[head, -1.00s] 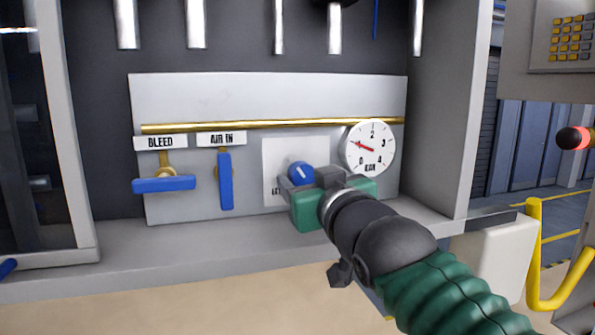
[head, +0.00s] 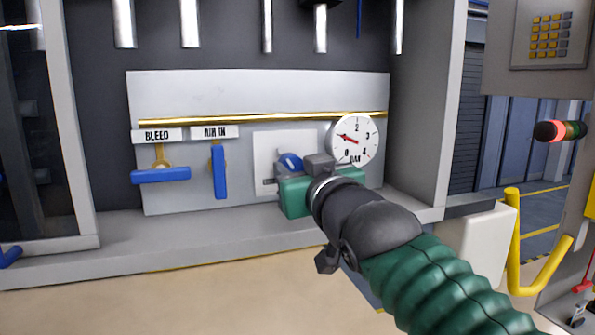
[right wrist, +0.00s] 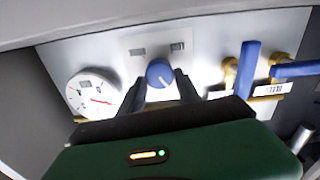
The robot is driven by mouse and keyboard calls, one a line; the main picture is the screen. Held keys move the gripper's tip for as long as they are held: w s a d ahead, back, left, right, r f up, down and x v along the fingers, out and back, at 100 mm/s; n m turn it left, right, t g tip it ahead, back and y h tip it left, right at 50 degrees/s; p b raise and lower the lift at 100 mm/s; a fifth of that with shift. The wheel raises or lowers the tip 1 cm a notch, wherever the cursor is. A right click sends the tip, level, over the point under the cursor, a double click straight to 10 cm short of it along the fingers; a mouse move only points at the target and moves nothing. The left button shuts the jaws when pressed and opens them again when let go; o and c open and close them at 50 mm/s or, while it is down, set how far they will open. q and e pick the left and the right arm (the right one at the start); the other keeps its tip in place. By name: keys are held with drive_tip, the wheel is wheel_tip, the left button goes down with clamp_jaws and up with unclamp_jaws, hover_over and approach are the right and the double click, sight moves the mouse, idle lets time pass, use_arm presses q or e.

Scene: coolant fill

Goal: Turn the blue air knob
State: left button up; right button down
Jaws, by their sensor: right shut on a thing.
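The blue air knob (head: 290,161) sits on a white plate (head: 262,150) on the grey panel, left of the round gauge (head: 355,139). In the right wrist view the knob (right wrist: 160,73) shows between the two dark fingers, its white mark tilted. My right gripper (head: 292,169) is shut on the knob and partly covers it and the plate's lettering. The gauge also shows in the right wrist view (right wrist: 93,95), its red needle low on the scale. My left gripper is not in view.
The blue BLEED handle (head: 160,176) lies level and the blue AIR IN handle (head: 219,172) stands upright, left of the knob. A brass pipe (head: 250,118) runs above them. A grey shelf (head: 180,238) lies below, and a cabinet wall (head: 425,120) stands to the right.

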drive_tip(key=shift+w+f+m+b, duration=0.15)
drive_tip(key=shift+f+m+b, duration=0.35)
drive_tip(key=shift+m+b, duration=0.85)
drive_tip(key=shift+m, duration=0.15)
drive_tip(key=m+b, duration=0.1)
drive_tip(key=m, duration=0.1)
drive_tip(key=shift+m, duration=0.3)
drive_tip(key=m+b, duration=0.1)
drive_tip(key=m, duration=0.1)
drive_tip(key=shift+m, duration=0.4)
drive_tip(key=m+b, duration=0.1)
drive_tip(key=m, duration=0.2)
drive_tip(key=shift+d+m+b, duration=0.1)
drive_tip(key=shift+m+b, duration=0.2)
drive_tip(key=m, duration=0.3)
drive_tip(key=shift+m+b, duration=0.3)
drive_tip(key=shift+b, duration=0.1)
drive_tip(key=m, duration=0.3)
drive_tip(key=shift+r+b, duration=0.1)
drive_tip(key=shift+b, duration=0.25)
drive_tip(key=shift+m, duration=0.5)
drive_tip(key=shift+r, duration=0.25)
